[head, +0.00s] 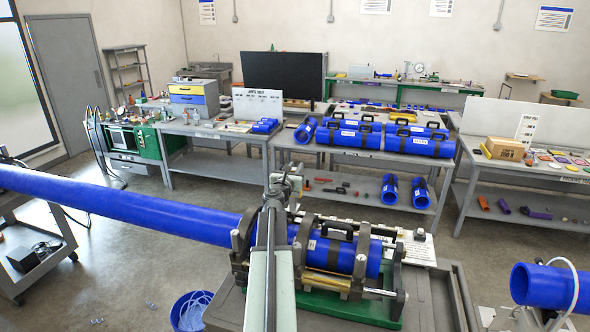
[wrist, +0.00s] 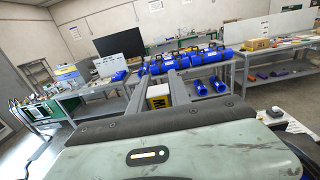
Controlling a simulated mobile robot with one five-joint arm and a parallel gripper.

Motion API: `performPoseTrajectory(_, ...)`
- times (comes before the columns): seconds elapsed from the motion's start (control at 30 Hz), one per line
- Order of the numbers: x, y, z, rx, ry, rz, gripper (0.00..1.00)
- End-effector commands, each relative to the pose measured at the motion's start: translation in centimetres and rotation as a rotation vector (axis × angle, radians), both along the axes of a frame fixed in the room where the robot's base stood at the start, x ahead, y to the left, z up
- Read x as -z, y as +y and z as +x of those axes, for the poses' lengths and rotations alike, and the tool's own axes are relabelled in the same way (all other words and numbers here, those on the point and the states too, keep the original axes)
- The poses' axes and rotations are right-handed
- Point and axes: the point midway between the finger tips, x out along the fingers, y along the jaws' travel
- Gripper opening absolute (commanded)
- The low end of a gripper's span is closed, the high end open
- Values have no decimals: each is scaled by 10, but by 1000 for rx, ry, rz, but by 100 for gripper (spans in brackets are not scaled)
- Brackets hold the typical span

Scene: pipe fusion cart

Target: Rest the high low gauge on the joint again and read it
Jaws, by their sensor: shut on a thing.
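My gripper (head: 284,178) is raised above the pipe clamps in the head view, its far end partly hidden by my own arm. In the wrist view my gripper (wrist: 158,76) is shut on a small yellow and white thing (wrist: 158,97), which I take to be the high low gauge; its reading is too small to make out. A long blue pipe (head: 130,210) enters the clamps from the left. A shorter blue pipe piece (head: 373,262) lies in the right clamps. The joint between them is behind my arm, so I cannot see whether anything touches it.
The clamp frame (head: 320,300) stands on a green base on a grey cart (head: 432,300). A blue bin (head: 190,308) is on the floor at left. Benches with blue pipe pieces (head: 420,140) stand behind, across open floor.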

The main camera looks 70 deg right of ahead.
Motion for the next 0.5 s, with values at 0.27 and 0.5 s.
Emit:
performPoseTrajectory(0.27, 33, 0, 0, 0, 0, 0, 0)
performPoseTrajectory(0.5, 61, 0, 1, -1, 0, 0, 0)
